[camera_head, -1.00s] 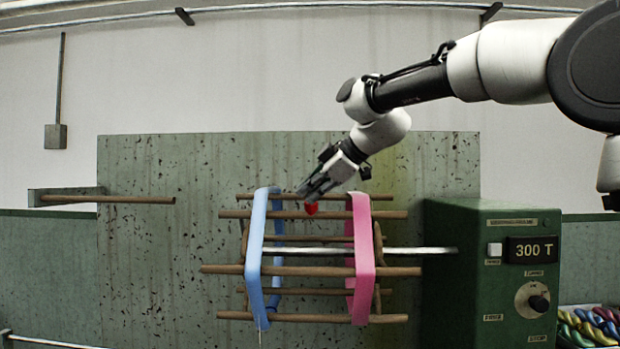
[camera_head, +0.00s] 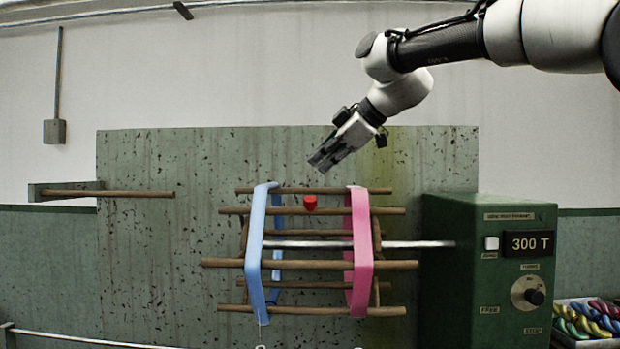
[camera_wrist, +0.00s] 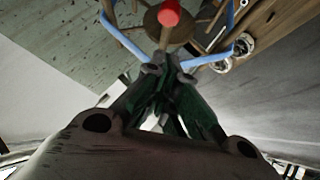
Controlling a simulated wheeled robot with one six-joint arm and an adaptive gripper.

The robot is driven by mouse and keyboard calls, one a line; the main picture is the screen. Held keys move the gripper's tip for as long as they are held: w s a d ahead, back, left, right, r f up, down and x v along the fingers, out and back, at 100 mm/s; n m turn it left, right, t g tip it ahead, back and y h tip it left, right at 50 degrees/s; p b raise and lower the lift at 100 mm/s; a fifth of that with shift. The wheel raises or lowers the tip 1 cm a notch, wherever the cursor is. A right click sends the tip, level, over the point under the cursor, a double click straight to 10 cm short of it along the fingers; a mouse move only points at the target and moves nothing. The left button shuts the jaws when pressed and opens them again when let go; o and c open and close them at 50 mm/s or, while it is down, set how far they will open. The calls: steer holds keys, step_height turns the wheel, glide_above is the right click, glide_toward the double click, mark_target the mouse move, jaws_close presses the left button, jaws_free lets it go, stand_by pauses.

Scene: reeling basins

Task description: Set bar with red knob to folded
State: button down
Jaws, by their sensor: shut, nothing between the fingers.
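The red knob (camera_head: 310,203) sits on a wooden bar (camera_head: 330,211) near the top of the reel, between a blue skein (camera_head: 254,250) and a pink skein (camera_head: 362,255) looped around the bars. In the wrist view the red knob (camera_wrist: 168,13) shows at the top, past the fingertips, with part of the blue skein (camera_wrist: 125,42). My gripper (camera_head: 322,162) is shut and empty. It is above the reel and apart from the knob, pointing down and left. In the wrist view its fingers (camera_wrist: 168,70) come together below the knob.
A green machine box (camera_head: 470,270) with a dial and a display reading 300 T stands right of the reel. A wooden peg (camera_head: 110,193) sticks out at the left. Twisted colored skeins (camera_head: 590,318) lie in a tray at lower right.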

steer(key=shift+v, duration=2.3)
steer(key=s+d+f+m+g+h, duration=0.1)
steer(key=s+d+f+m+h, duration=0.1)
steer(key=d+f+m, duration=0.45)
steer(key=s+d+f+m+g+h, duration=0.1)
steer(key=s+d+f+m+h, duration=0.2)
steer(key=f, duration=0.6)
steer(key=s+d+f+m+h, duration=0.1)
steer(key=s+d+f+m, duration=0.3)
steer(key=s+d+f, duration=0.4)
steer(key=s+d+f+m+h, duration=0.2)
steer(key=s+d+f+m, duration=0.3)
steer(key=s+d, duration=0.8)
steer(key=shift+s+d+f, duration=0.25)
steer(key=shift+s+f, duration=0.05)
steer(key=shift+f, duration=1.45)
